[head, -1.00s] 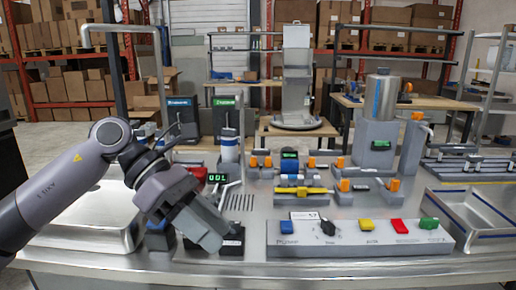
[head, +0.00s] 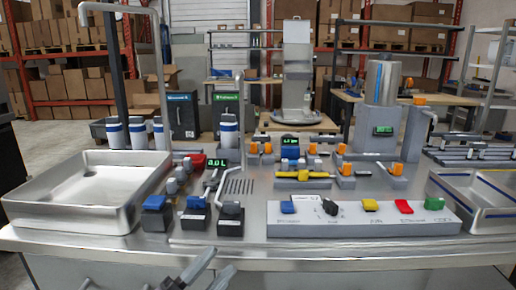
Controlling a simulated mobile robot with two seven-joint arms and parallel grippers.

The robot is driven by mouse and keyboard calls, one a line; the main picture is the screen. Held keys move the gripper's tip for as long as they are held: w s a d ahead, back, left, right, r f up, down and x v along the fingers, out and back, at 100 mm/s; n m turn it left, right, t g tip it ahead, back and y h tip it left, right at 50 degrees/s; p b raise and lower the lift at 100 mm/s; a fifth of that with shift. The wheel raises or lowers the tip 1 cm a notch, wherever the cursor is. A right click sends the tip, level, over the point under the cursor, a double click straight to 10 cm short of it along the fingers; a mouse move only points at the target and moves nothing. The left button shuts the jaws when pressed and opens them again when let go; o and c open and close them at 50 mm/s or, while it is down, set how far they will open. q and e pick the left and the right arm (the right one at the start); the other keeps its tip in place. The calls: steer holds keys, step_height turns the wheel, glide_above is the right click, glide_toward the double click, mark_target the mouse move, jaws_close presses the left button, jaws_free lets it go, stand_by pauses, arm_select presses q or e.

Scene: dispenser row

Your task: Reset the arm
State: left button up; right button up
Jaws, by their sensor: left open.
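My left gripper (head: 221,260) shows at the bottom edge of the head view, low in front of the steel bench. Only its fingers and a little of the hand show; they are apart with nothing between them. The rest of the left arm is mostly below the picture. My right gripper is not in view.
On the bench are a steel sink tray (head: 60,213) at left, blue and black switches (head: 155,216), a button panel (head: 345,232), yellow and orange valves (head: 305,176), and a second tray (head: 485,215) at right. A tall pipe (head: 160,75) rises at left.

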arm_select(q)
steer(key=s+a+f+n+g+y+b, duration=0.1)
steer(key=s+a+f+n+y, duration=0.35)
steer(key=f, duration=0.45)
steer(key=s+a+f+n+y+b, duration=0.1)
steer(key=a+f+n+y, duration=0.2)
steer(key=f+n+y, duration=0.45)
steer(key=s+a+f+n+g+b, duration=0.1)
steer(key=s+a+f+n+g, duration=0.15)
steer(key=s+f, duration=0.4)
steer(key=s+a+f+n+g, duration=0.1)
steer(key=s+f+n+g, duration=0.2)
steer(key=s+f, duration=0.35)
step_height(320, 180, up, 9)
steer(key=w+a+y+p, duration=0.1)
steer(key=p, duration=1.1)
steer(key=shift+a+p, duration=0.3)
steer(key=shift+p, duration=0.05)
steer(key=shift+w, duration=0.1)
